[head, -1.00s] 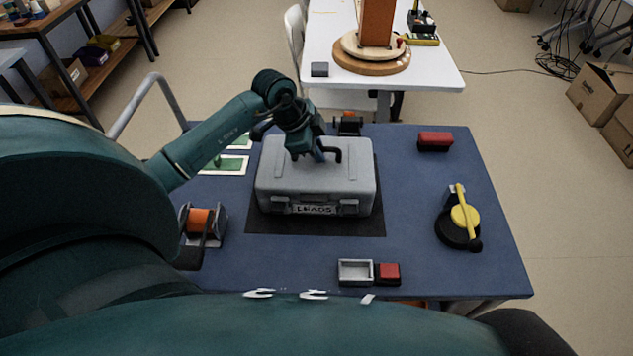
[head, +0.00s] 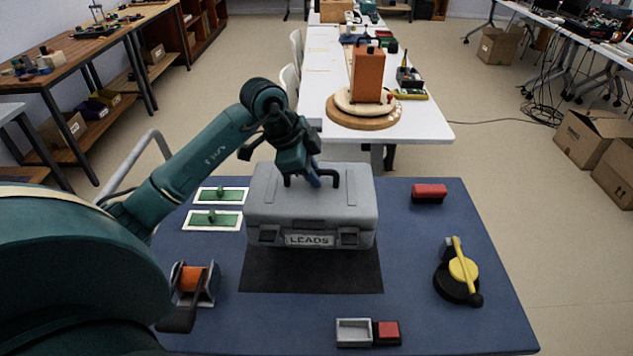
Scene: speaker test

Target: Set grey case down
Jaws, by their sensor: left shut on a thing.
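The grey case (head: 311,211), with a "LEADS" label on its front, is in the middle of the head view. My left gripper (head: 314,178) is shut on its dark top handle. The case looks level and appears held a little above the black mat (head: 311,277) on the blue table. The front of the mat is bare; its back part is hidden behind the case. My right gripper is out of view.
On the blue table (head: 420,290) are green-and-white cards (head: 212,220) and an orange spool (head: 194,283) at left, a red block (head: 429,193) and a yellow-handled device (head: 461,272) at right, and a small grey tray (head: 353,332) beside a red-topped block (head: 387,332) in front.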

